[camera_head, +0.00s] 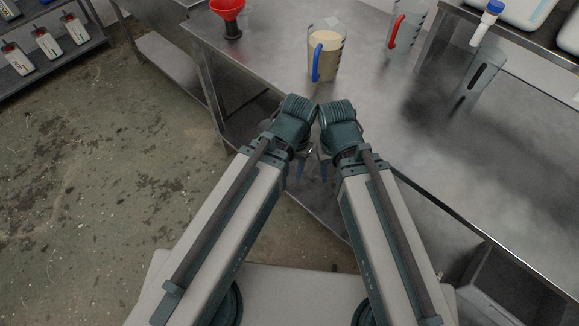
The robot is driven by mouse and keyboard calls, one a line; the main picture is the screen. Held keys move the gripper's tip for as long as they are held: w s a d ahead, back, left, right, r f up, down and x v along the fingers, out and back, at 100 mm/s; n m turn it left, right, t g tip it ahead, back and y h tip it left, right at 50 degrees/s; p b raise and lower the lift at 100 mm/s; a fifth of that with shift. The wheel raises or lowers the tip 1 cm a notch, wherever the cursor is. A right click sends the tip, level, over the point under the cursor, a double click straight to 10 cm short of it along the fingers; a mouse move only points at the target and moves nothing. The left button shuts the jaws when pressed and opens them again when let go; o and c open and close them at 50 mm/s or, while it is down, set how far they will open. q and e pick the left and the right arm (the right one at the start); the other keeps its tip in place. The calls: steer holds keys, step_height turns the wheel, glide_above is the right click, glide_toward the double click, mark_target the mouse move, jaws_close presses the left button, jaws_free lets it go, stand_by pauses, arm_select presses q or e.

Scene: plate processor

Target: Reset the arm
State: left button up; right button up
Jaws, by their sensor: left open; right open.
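My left gripper (301,165) and my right gripper (323,168) are close together near the middle of the view, by the front edge of the steel table. Both arms reach forward from the bottom and bend at the wrists, which nearly touch each other. Only small parts of the fingers show below the wrists. Both grippers are open, and I see nothing held in them.
The steel table (410,140) holds a jug with a blue handle and beige contents (326,58), a red funnel (229,14), a red-handled jug (407,28), and a clear container (481,76). A shelf with bottles (50,65) stands left. The floor (90,190) is open.

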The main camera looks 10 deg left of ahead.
stand_by(0.3)
step_height(320, 180, up, 8)
steer(key=p, duration=0.7)
steer(key=shift+f+p, duration=0.2)
steer(key=shift+p, duration=0.1)
